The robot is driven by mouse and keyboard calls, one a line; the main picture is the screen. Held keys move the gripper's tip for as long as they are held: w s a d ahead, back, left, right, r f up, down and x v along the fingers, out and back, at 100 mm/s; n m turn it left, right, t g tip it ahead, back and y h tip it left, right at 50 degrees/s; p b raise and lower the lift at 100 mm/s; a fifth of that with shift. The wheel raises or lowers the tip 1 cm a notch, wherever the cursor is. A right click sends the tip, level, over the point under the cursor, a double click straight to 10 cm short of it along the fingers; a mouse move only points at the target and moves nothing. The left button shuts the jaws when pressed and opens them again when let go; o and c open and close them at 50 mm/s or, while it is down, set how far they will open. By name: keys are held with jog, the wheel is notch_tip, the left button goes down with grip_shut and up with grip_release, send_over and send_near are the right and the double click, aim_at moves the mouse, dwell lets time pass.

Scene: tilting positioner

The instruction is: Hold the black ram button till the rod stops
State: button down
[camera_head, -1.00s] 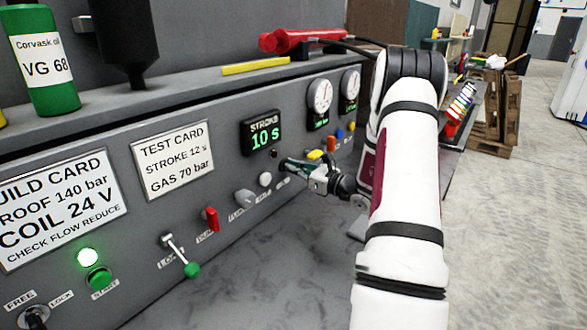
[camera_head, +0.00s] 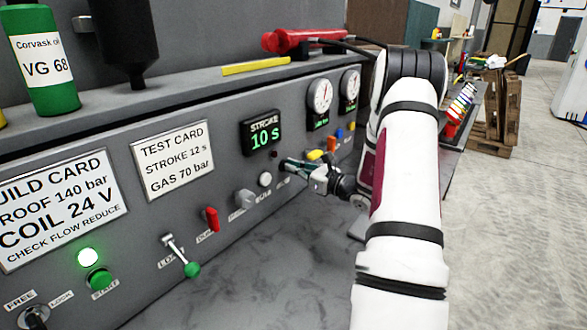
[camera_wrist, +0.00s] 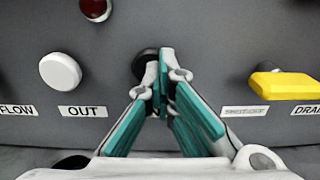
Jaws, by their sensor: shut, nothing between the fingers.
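The black button (camera_wrist: 146,60) sits on the grey panel in the wrist view, partly hidden behind my fingertips. My gripper (camera_wrist: 165,62) is shut, with its teal-padded fingers together and empty. Its tips overlap the button's right side; whether they touch or press it I cannot tell. In the head view my gripper (camera_head: 284,165) is at the panel below the stroke display (camera_head: 262,132), which reads 10 s. The black button is not clear there. A red cylinder (camera_head: 290,40) lies on the ledge above; I cannot make out a rod for certain.
A dark red lamp (camera_wrist: 95,9) is above. A yellow knob (camera_wrist: 285,84) is to the right. Two gauges (camera_head: 320,96) are above my gripper. A green lamp (camera_head: 88,257) is lit.

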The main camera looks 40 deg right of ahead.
jog(key=s+d, duration=0.1)
jog(key=s, duration=1.1)
jog(key=shift+d, duration=0.25)
dwell(0.4)
